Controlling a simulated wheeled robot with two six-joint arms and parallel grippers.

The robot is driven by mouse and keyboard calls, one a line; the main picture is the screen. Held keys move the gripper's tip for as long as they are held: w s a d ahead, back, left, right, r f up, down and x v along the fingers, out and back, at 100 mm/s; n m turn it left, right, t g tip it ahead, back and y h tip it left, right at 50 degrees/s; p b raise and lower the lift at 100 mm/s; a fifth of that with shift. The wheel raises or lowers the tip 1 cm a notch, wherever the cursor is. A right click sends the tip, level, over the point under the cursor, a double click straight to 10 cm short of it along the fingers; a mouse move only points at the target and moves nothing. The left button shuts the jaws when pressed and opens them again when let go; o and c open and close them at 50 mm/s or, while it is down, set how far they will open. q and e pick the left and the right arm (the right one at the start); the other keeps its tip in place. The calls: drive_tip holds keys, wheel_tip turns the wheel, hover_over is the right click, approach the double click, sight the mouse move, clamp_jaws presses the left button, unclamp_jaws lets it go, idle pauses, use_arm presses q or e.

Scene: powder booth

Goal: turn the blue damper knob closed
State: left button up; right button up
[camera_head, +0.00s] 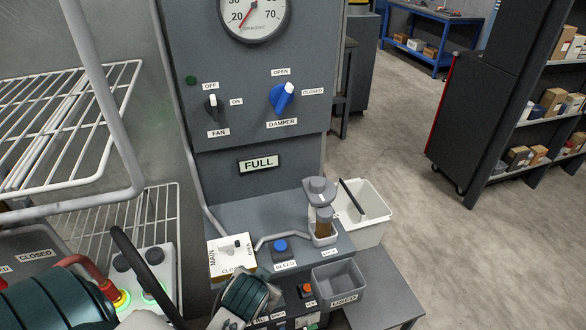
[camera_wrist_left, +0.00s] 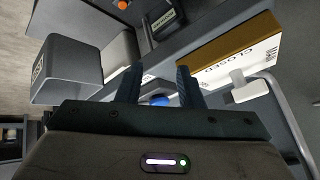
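The blue damper knob (camera_head: 280,98) is on the upright grey panel in the head view, below the gauge. Its white pointer is tilted up and to the right, between the OPEN label (camera_head: 281,72) and the CLOSED label (camera_head: 313,91). My left gripper (camera_wrist_left: 155,75) is open and empty in the left wrist view, its two dark fingers apart. It is near the lower bench controls, well away from the damper knob. A blue button (camera_wrist_left: 158,100) shows between its fingers. I cannot make out its fingers in the head view, and no right gripper can be made out.
The black fan knob (camera_head: 212,107) is left of the damper knob. Below are the blue bleed button (camera_head: 280,246), a MAIN switch plate (camera_head: 222,258), a grey USED bin (camera_head: 341,284), a bottle holder (camera_head: 322,225) and a white bin (camera_head: 372,225). A white wire rack (camera_head: 75,130) stands left.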

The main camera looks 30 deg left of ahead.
use_arm(q)
drive_tip(key=w+a+r+t+y, duration=0.2)
drive_tip(key=w+r, duration=0.3)
drive_tip(key=w, duration=0.3)
drive_tip(key=n+t+y, duration=0.4)
drive_tip(key=y, duration=0.4)
approach(285, 103)
drive_tip(key=p+x, duration=0.4)
drive_tip(key=x, duration=0.3)
drive_tip(key=shift+a+r, duration=0.1)
drive_tip(key=shift+r, duration=0.05)
drive_tip(key=shift+x, duration=0.85)
drive_tip(key=shift+c, duration=0.2)
clamp_jaws()
